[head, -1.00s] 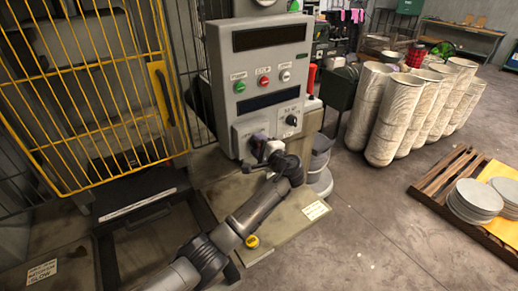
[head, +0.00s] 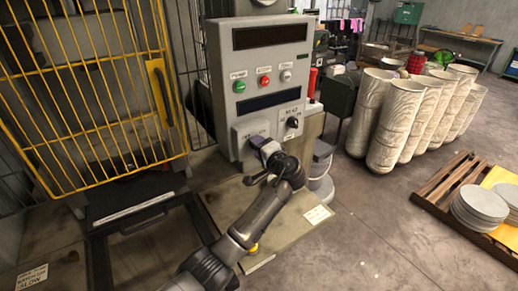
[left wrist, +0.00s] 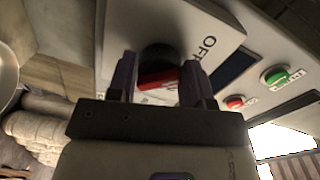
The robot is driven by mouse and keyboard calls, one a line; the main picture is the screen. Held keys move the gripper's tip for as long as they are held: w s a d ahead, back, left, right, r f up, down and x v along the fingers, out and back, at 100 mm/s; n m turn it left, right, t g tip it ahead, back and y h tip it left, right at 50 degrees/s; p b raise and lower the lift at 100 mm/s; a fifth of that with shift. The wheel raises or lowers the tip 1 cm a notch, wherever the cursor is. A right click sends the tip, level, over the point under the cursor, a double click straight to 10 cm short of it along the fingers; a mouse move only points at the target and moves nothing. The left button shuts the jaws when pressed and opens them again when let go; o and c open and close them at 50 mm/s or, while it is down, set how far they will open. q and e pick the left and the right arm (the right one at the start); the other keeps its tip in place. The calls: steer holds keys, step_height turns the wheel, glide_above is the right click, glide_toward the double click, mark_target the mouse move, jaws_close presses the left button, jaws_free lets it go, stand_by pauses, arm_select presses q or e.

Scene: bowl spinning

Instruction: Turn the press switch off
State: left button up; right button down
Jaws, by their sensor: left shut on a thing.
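The grey press control panel (head: 262,75) stands upright left of centre in the head view. My left gripper (head: 258,143) is at the lower grey switch box (head: 243,131) on the panel's front. In the left wrist view, the purple fingers of my left gripper (left wrist: 160,82) are on either side of the press switch, a dark knob with a red handle (left wrist: 158,79). The gripper is shut on this switch. The label "OFF" shows on the plate to the knob's right. In the head view, my gripper hides the knob. My right gripper is out of view.
Green (head: 239,87), red (head: 265,82) and white (head: 286,76) buttons sit above the switch box, and a black selector knob (head: 292,122) is to its right. A yellow barred gate (head: 95,100) stands at the left. A pallet with plates (head: 480,204) lies at the right.

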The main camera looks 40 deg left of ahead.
arm_select(q)
steer(key=shift+r, duration=0.15)
steer(key=o, duration=0.9)
steer(key=f+v, duration=0.1)
steer(key=v, duration=1.2)
steer(key=shift+s+d+r, duration=0.15)
steer(key=shift+d+r, duration=0.25)
steer(key=shift+r, duration=0.15)
